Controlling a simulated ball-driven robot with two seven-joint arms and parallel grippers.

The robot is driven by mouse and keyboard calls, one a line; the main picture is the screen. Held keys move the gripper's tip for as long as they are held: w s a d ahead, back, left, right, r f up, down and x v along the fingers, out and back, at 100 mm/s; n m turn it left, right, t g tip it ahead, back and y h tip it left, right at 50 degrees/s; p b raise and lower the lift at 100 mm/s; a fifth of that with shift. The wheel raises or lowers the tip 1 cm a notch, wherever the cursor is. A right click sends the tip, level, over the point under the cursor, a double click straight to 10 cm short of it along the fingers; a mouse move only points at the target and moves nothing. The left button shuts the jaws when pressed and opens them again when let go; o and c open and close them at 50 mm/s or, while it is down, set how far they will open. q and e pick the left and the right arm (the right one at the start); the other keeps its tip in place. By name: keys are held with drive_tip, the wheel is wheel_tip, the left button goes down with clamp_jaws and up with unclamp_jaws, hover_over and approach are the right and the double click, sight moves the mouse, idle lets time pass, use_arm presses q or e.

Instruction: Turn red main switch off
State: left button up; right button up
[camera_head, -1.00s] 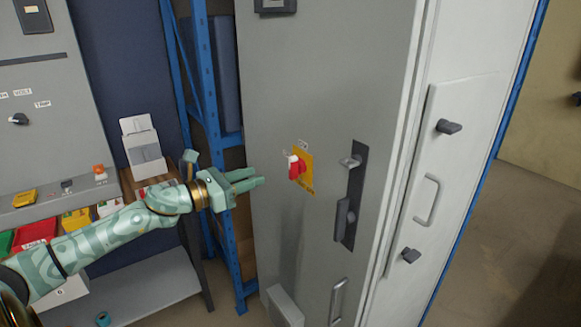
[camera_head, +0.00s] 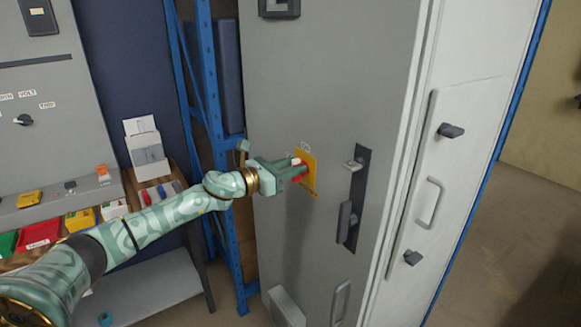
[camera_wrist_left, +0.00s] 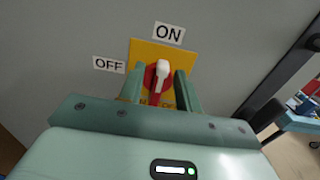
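The red main switch (camera_head: 298,171) sits on a yellow plate (camera_head: 310,176) on the grey cabinet door. In the left wrist view the red switch (camera_wrist_left: 152,80) has a white-tipped handle that points up toward the ON label (camera_wrist_left: 169,33). The OFF label (camera_wrist_left: 108,65) is to the left of the plate. My left gripper (camera_head: 298,172) is at the switch, and in the left wrist view its two fingers (camera_wrist_left: 160,90) stand apart, one on each side of the handle. Whether they touch it cannot be told. My right gripper is not in view.
The cabinet door also carries a dark latch plate with a handle (camera_head: 346,220) to the right of the switch. A blue rack post (camera_head: 212,110) stands left of the cabinet. A shelf with coloured boxes (camera_head: 80,219) is at the left.

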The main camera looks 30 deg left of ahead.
use_arm(q)
clamp_jaws()
drive_tip(key=n+p, duration=0.1)
drive_tip(key=n, duration=0.3)
drive_tip(key=n+p, duration=0.1)
drive_tip(key=n, duration=0.1)
drive_tip(key=shift+w+a+p, duration=0.15)
drive_tip(key=shift+a+p, duration=0.15)
drive_tip(key=shift+a, duration=0.1)
drive_tip(key=shift+w+a+f+n+p, duration=0.1)
drive_tip(key=shift+f+n+p, duration=0.15)
drive_tip(key=shift+n+p, duration=1.15)
drive_tip(key=shift+a+f+n+p, duration=0.15)
drive_tip(key=shift+f+n+p, duration=0.1)
drive_tip(key=shift+n, duration=2.3)
drive_tip(key=shift+w+a+f+n+p, duration=0.15)
drive_tip(key=shift+n+p, duration=0.65)
drive_tip(key=shift+n, duration=1.15)
drive_tip(key=shift+s+f, duration=0.1)
drive_tip(key=shift+f, duration=0.05)
